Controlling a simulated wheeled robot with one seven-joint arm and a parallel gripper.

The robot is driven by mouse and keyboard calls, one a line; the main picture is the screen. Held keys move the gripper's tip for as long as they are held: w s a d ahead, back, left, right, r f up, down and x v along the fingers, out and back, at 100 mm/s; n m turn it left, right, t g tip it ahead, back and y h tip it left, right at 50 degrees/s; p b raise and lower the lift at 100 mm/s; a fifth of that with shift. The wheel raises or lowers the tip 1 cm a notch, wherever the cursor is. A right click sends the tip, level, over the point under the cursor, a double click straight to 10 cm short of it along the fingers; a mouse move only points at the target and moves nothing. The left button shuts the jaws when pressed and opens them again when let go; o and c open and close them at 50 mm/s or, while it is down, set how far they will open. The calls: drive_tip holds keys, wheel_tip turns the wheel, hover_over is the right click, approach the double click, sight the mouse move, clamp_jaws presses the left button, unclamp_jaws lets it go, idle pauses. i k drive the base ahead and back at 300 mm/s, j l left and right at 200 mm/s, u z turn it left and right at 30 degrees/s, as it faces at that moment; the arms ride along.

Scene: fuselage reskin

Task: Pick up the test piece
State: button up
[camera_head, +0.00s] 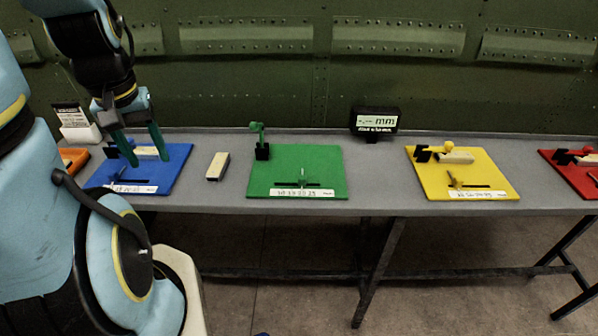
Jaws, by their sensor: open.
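A small pale block (217,166) with dark sides lies on the bare grey table between the blue board and the green board. A similar pale block (147,153) sits on the blue board (174,177), near its back. The frame does not show which one is the test piece. My gripper (150,162) points down over the blue board, its two green fingers open on either side of the block there. I cannot tell how high the fingertips are or whether they touch anything. The loose block is to the right of my gripper.
The green board (330,168) carries a green clamp but no block. A yellow board (430,185) and a red board (570,173) hold pale blocks. A black mm display (375,121) and an orange tray (73,158) stand on the grey table (375,180). A riveted green wall is behind.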

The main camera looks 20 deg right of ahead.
sight(216, 171)
drive_tip(key=k+u, duration=0.1)
drive_tip(key=u, duration=0.3)
drive_tip(key=k+l+u, duration=0.1)
drive_tip(key=u, duration=0.75)
drive_tip(key=k+u, duration=0.15)
drive_tip(key=u, duration=0.25)
drive_tip(key=k+j, duration=0.55)
drive_tip(key=k, duration=0.25)
